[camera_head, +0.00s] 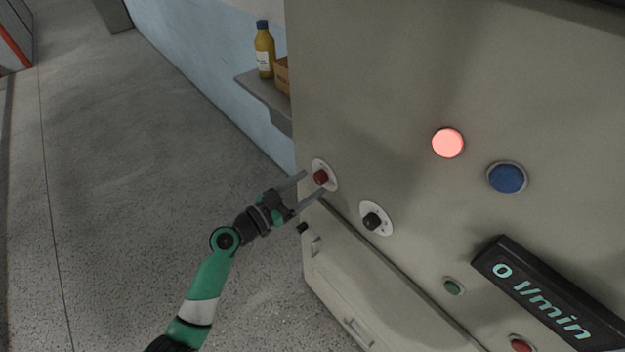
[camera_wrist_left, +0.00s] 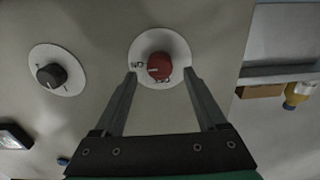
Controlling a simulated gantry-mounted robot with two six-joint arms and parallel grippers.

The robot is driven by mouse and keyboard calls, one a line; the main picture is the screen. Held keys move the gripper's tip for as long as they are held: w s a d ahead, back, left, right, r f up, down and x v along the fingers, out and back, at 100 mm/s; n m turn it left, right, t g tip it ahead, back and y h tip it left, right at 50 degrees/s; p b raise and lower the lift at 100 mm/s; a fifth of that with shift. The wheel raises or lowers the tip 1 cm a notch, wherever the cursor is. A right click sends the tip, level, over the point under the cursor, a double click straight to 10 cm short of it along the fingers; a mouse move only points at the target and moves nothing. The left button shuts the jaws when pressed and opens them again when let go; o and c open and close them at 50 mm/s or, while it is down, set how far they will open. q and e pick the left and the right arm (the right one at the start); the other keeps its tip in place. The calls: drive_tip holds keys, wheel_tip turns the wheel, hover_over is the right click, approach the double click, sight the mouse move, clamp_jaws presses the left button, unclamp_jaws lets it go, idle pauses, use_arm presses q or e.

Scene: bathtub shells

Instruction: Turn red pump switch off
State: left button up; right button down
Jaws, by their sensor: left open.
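The red pump switch (camera_head: 321,177) is a round red knob on a white disc, near the left edge of the grey panel in the head view. In the left wrist view the red knob (camera_wrist_left: 159,66) has a pale mark at its left side, with small lettering on the disc left of and below it. My left gripper (camera_head: 314,183) is open, its two fingers pointing at the panel. In the left wrist view the fingers (camera_wrist_left: 161,76) stand on either side of the knob, apart from it. My right gripper is not in view.
A black knob (camera_head: 372,221) on a white disc sits to the lower right. A lit red lamp (camera_head: 447,143), a blue button (camera_head: 507,178), a green button (camera_head: 453,287) and a display (camera_head: 545,295) reading 0 l/min are on the panel. A shelf (camera_head: 262,92) holds a yellow bottle (camera_head: 264,50).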

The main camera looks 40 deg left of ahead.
use_arm(q)
drive_tip(key=shift+w, duration=1.05)
clamp_jaws()
